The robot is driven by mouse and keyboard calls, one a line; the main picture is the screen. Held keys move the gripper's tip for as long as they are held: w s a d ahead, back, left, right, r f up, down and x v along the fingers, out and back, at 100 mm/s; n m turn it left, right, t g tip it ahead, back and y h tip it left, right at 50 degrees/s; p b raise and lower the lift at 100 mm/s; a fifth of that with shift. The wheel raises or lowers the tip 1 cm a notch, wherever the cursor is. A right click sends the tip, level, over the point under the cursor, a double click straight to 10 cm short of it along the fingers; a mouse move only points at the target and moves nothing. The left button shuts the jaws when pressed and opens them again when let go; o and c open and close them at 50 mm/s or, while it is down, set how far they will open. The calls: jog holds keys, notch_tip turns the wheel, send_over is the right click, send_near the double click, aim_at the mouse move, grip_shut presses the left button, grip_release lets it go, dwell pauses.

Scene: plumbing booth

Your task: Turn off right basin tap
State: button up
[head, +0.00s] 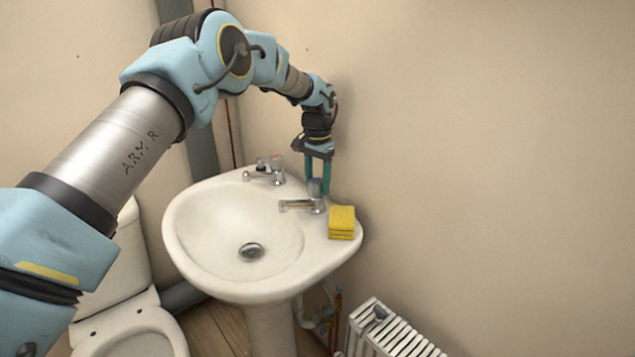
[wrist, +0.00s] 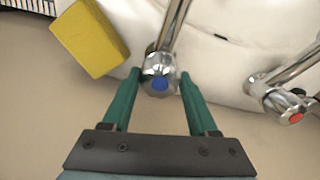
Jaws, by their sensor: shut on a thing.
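The right basin tap (head: 316,205) stands on the right rim of the white basin (head: 200,270), a chrome tap with its spout pointing left over the bowl. In the wrist view its round chrome handle with a blue cap (wrist: 160,84) sits between the two green fingers of my gripper (wrist: 160,74). My gripper (head: 320,186) reaches down from above and is shut on this handle. The fingers partly hide the handle in the head view. I cannot make out any water at the spout.
The left tap (head: 276,171), red-capped in the wrist view (wrist: 296,117), stands further back on the rim. A yellow sponge (head: 341,222) lies close beside the right tap. The wall is close behind. A radiator (head: 392,335) and toilet (head: 120,295) flank the basin below.

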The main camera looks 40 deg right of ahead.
aim_at(317, 180)
jog(key=o, duration=1.4)
jog(key=shift+r, duration=0.1)
notch_tip(317, 180, up, 11)
jog(key=shift+f+b, duration=0.15)
jog(key=shift+b, duration=1.1)
